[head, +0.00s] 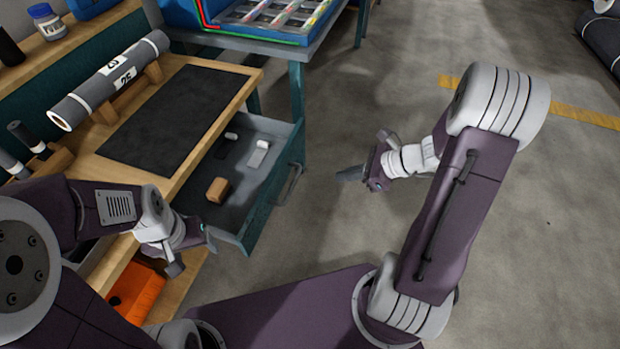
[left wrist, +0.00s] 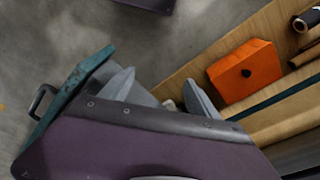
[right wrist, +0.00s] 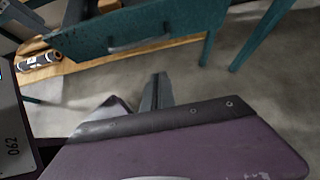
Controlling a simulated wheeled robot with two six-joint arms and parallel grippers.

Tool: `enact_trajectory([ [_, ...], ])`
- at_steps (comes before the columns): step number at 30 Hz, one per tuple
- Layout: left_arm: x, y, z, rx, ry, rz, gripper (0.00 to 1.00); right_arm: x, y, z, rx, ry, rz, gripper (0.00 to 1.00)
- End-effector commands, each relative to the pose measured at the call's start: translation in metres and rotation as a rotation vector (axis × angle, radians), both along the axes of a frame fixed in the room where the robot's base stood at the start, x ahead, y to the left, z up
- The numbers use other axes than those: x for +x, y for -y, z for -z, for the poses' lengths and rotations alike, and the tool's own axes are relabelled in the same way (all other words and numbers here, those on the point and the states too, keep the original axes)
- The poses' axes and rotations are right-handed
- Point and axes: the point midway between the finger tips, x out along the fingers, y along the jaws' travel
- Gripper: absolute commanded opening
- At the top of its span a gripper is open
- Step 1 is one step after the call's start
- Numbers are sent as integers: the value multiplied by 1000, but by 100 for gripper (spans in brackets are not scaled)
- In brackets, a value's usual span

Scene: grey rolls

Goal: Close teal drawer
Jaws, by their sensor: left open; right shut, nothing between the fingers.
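The teal drawer (head: 250,241) is pulled out from under the wooden workbench, with a grey handle (head: 289,184) on its front. Inside lie a brown block (head: 217,190), a white block (head: 258,153) and a small white piece. The drawer front also shows in the left wrist view (left wrist: 72,92) and across the top of the right wrist view (right wrist: 140,30). My left gripper (head: 190,262) is open beside the drawer's near side. My right gripper (head: 352,174) is shut and empty, to the right of the handle and apart from it.
A black mat (head: 170,117) and a large grey roll (head: 110,82) lie on the workbench. An orange box (head: 138,292) is on a lower shelf. A blue tray (head: 195,14) stands on a teal-legged table behind. The floor right of the drawer is clear.

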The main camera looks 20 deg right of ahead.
Motion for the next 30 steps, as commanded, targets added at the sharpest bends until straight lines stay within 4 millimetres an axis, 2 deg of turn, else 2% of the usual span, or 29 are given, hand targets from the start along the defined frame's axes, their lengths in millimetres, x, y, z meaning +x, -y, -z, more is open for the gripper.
enact_trajectory([
  [1,0,0,9,0,0,0,70,4,-8,13,1,-3,-5,0],
  [10,0,0,33,0,-1,0,70,31,-49,55,0,-1,-6,0],
  [18,0,0,32,0,-1,0,70,51,-77,44,-3,1,-5,0],
  [30,0,0,32,0,0,0,70,54,-80,43,-3,0,-1,0],
])
